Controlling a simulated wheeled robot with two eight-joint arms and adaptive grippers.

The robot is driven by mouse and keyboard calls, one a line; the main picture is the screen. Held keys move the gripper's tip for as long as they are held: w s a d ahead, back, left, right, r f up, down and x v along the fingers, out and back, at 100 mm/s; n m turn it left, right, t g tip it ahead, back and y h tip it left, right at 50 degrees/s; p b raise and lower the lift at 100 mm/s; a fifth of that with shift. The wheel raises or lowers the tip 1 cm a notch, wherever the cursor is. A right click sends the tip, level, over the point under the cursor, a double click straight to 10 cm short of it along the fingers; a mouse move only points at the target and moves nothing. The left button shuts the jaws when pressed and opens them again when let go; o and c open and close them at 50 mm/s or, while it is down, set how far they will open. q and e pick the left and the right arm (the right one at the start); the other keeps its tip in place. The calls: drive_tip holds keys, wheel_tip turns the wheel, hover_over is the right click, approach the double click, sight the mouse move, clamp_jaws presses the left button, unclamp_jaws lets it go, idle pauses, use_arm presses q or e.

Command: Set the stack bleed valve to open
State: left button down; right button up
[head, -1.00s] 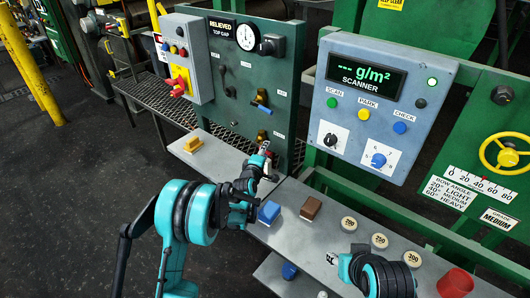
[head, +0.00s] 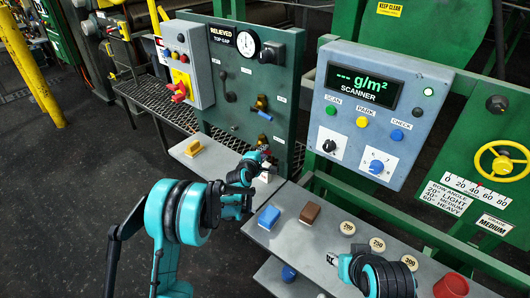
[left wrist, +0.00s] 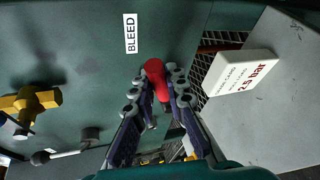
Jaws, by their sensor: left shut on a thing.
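The bleed valve shows in the left wrist view as a red handle (left wrist: 154,72) beside the BLEED label (left wrist: 131,33) on the green panel. My left gripper (left wrist: 158,85) is shut on this red handle, which sits between its fingertips. In the head view my left gripper (head: 264,155) is at the panel's lower right, over the grey shelf, and mostly hides the handle. The valve's brass body (head: 262,140) shows just above the fingers. My right gripper (head: 336,259) hangs low over the front bench, apart from the panel; its finger gap is unclear.
A valve with a blue lever (head: 262,105) sits above on the same panel; its yellow body (left wrist: 30,102) shows in the left wrist view. A white card marked 2.5 bar (left wrist: 240,72) is close by. Blue (head: 269,217) and brown (head: 310,212) blocks lie on the bench.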

use_arm(q)
drive_tip(key=n, duration=0.1)
drive_tip(key=r+g+h+p, duration=0.1)
drive_tip(key=a+r+n, duration=0.1)
drive_tip(key=shift+w+n+g+p, duration=0.3)
drive_tip(key=shift+p, duration=0.1)
drive_tip(key=shift+w+a+r+n+g+h+p, duration=0.25)
drive_tip(key=shift+a+r+n+g+h+p, duration=0.1)
drive_tip(key=shift+n, duration=0.25)
drive_tip(key=shift+w+a+r+n+g+h+p, duration=0.25)
drive_tip(key=shift+r+n+h, duration=0.1)
drive_tip(key=shift+n, duration=0.25)
drive_tip(key=shift+w+a+r+n+g+h, duration=0.2)
drive_tip(key=shift+w+a+n+g+h, duration=0.3)
drive_tip(key=shift+a+n+h, duration=0.4)
drive_tip(key=shift+w+a+r+n+g+h, duration=0.2)
drive_tip(key=shift+w+a+n+g+h, duration=0.4)
drive_tip(key=shift+n, duration=0.6)
drive_tip(key=shift+s+d, duration=0.15)
drive_tip(key=c, duration=1.5)
unclamp_jaws()
drive_tip(key=v, duration=1.2)
drive_tip(key=shift+f, duration=0.15)
